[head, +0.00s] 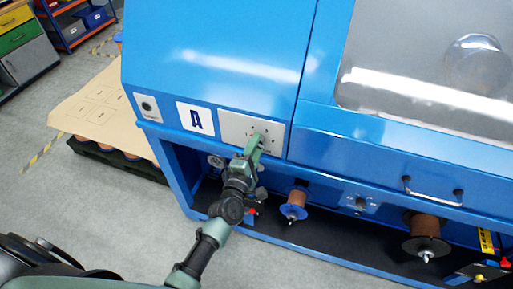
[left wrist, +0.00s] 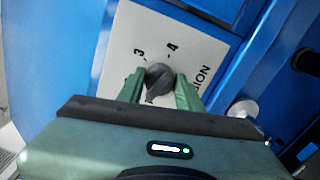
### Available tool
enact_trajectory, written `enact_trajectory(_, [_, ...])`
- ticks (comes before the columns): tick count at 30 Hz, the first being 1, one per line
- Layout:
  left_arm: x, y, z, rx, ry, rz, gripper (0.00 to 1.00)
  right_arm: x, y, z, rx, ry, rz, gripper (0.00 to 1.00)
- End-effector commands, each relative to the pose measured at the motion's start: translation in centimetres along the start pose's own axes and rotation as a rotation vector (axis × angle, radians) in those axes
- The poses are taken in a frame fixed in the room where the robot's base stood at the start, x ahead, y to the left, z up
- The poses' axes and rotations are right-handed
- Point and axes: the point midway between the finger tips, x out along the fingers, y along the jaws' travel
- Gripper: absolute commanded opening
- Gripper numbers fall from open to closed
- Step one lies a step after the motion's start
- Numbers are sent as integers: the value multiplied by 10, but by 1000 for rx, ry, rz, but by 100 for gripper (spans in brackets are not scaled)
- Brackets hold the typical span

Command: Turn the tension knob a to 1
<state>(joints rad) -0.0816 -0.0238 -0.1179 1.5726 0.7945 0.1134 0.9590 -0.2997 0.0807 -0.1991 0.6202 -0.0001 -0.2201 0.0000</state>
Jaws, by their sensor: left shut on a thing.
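The tension knob a is a dark round knob (left wrist: 158,80) on a light dial plate (left wrist: 125,40), which shows the printed marks 3 and 4 and part of the word TENSION in the left wrist view. My left gripper (head: 258,142) reaches up to the plate. In the left wrist view its two green fingers (left wrist: 160,88) are shut on the knob, one on each side. The fingers and gripper body hide the lower dial and its other marks. My right gripper does not show.
Below the plate is an open bay with a blue spool (head: 294,205) and a brown spool (head: 426,236). A handle (head: 433,190) sticks out at the right. The floor at the left front is clear.

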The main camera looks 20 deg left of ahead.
Motion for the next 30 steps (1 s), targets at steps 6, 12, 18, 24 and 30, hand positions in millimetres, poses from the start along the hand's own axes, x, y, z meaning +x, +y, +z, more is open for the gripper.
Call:
enact_trajectory(6, [0, 0, -1, -161, 1, 1, 0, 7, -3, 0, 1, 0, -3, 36])
enact_trajectory(12, [0, 0, -1, -260, 2, 1, 0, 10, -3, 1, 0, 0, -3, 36])
enact_trajectory(18, [0, 0, -1, -311, 2, 1, 0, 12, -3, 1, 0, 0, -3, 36])
enact_trajectory(24, [0, 1, -1, -328, 2, 1, 0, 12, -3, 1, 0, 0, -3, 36])
enact_trajectory(30, [0, 1, -1, -328, 2, 0, 0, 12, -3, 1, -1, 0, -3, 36])
